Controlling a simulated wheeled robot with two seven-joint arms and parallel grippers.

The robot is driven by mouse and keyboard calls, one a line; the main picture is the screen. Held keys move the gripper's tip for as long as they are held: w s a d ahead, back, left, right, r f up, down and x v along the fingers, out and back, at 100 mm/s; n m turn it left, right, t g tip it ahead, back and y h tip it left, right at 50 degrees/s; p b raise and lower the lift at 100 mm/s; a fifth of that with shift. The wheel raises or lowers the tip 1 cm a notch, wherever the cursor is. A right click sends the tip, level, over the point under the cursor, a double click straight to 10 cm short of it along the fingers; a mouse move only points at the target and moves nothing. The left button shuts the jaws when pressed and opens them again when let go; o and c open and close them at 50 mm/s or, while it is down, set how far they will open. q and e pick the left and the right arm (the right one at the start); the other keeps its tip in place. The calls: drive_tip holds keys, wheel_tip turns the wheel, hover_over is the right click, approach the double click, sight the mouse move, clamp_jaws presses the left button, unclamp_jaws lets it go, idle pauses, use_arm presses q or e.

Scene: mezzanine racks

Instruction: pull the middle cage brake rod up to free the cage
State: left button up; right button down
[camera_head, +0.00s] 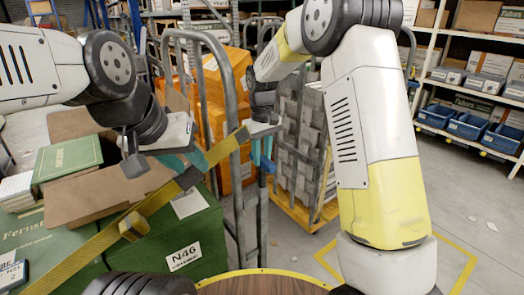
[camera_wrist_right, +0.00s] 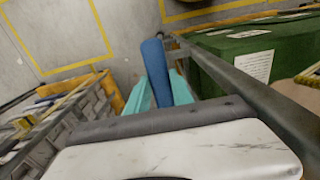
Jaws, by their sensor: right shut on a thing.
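The brake rod's blue grip (camera_wrist_right: 154,68) stands between the teal fingers of my right gripper (camera_wrist_right: 159,92), which is shut on it. In the head view, my right gripper (camera_head: 262,150) hangs beside the grey tube frame of the middle cage (camera_head: 235,115), and a bit of the blue rod (camera_head: 269,163) shows at its fingers. My left gripper (camera_head: 185,164) is over the green crates, close to a yellow strap (camera_head: 92,246). The strap partly covers its teal fingers, so I cannot tell whether it is open or shut. The rod's lower end is hidden.
A green crate marked N46 (camera_head: 185,255) and flat brown cardboard (camera_head: 108,190) lie below my left arm. Orange boxes (camera_head: 225,75) stand behind the tubes. A cage of grey stacks (camera_head: 300,150) stands beyond my right gripper.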

idle(0.7)
wheel_tip(320, 180, up, 6)
drive_tip(key=shift+w+r, duration=0.1)
drive_tip(key=c, duration=1.1)
unclamp_jaws()
drive_tip(key=shift+r, duration=0.1)
wheel_tip(320, 180, up, 8)
drive_tip(key=shift+f, duration=0.25)
